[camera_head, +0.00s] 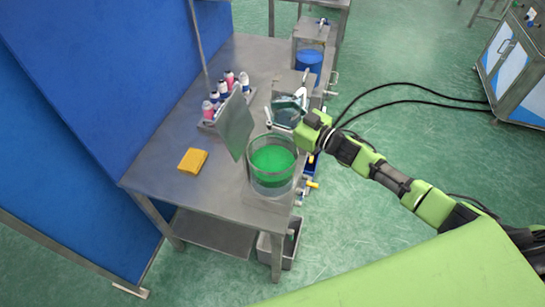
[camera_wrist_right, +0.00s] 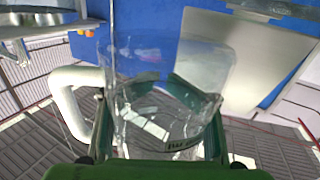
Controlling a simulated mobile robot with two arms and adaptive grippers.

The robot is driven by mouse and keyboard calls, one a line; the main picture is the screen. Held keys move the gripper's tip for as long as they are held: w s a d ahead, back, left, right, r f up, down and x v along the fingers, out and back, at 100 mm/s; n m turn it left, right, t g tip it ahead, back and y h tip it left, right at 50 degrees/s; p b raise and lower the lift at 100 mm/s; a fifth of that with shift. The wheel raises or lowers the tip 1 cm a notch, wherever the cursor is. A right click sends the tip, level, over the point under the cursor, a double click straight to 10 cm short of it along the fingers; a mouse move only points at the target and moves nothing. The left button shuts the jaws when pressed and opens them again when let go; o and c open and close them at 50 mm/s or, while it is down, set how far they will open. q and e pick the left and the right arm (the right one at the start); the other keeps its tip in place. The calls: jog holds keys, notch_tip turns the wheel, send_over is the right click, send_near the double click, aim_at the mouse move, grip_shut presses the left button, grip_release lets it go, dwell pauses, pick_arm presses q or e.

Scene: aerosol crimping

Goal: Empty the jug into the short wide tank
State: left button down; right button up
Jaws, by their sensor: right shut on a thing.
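The clear jug (camera_head: 285,115) with a white handle is in my right gripper (camera_head: 303,122), held in the air over the right part of the bench. The wrist view shows the clear jug (camera_wrist_right: 170,65) between the two fingers of the right gripper (camera_wrist_right: 158,135), with its white handle at the left. I cannot tell how much liquid is in it. A wide clear tank (camera_head: 272,182) with green liquid stands at the bench's near right corner, just nearer than the jug. My left gripper is not in view.
A grey upright panel (camera_head: 236,123) stands left of the tank. Behind it are a rack of small bottles (camera_head: 209,122) and a blue vessel (camera_head: 309,62) in a metal frame. A yellow block (camera_head: 192,161) lies on the metal bench (camera_head: 165,145). The bench's front left is mostly clear.

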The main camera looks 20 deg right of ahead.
aim_at(275, 97)
jog(key=shift+a, duration=0.1)
jog(key=shift+r, duration=2.5)
jog(key=shift+s+f, duration=0.1)
